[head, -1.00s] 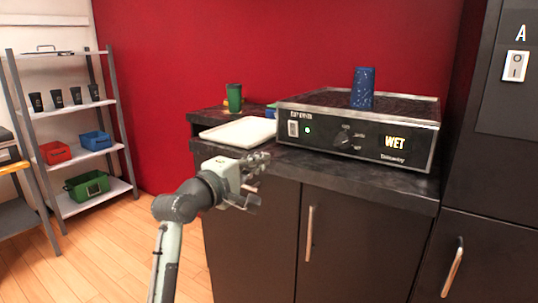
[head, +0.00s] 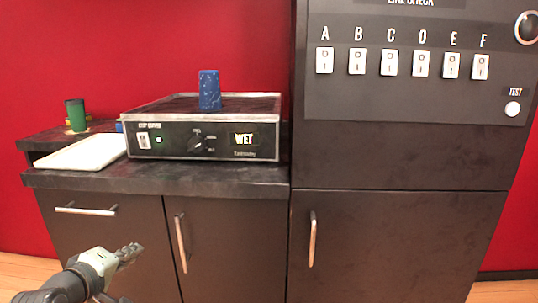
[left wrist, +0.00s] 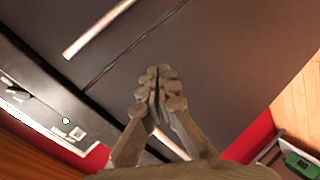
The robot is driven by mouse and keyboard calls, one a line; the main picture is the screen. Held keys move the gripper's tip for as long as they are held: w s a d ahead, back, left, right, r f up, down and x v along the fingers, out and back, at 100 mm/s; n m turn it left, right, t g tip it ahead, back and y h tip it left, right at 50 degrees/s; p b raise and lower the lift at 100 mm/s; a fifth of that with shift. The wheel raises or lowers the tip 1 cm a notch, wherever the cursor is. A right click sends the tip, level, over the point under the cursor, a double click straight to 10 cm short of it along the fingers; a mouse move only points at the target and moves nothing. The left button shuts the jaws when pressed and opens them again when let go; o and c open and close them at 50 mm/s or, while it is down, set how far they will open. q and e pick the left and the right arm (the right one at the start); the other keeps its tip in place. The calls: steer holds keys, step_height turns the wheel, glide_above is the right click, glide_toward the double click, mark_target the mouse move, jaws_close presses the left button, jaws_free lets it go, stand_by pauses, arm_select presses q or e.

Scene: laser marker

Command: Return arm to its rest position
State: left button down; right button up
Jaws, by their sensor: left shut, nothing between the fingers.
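My left gripper (head: 128,254) is low at the left of the head view, in front of the dark cabinet doors and below the countertop. It is shut and empty. In the left wrist view its fingers (left wrist: 160,78) meet at the tips, with the cabinet door and a bar handle (left wrist: 98,28) beyond. My right gripper is not in view.
On the dark counter (head: 215,178) stand a white tray (head: 84,151), a green cup (head: 76,115) and a device reading WET (head: 205,139) with a blue block (head: 209,90) on top. A tall dark panel with switches A to F (head: 400,100) stands right. Door handles (head: 181,243) stick out.

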arm_select(q)
steer(key=s+d+f+m+g, duration=0.1)
steer(key=s+f+m+g, duration=0.25)
steer(key=f, duration=0.65)
steer(key=s+d+f+m+g, duration=0.25)
steer(key=s+f, duration=0.25)
steer(key=f, duration=0.4)
steer(key=s+f+m+g+y, duration=0.2)
steer(key=s+f+m, duration=0.6)
steer(key=s+f, duration=0.9)
steer(key=shift+s+d+g, duration=0.45)
steer(key=shift+s+g, duration=0.35)
steer(key=shift+g, duration=0.4)
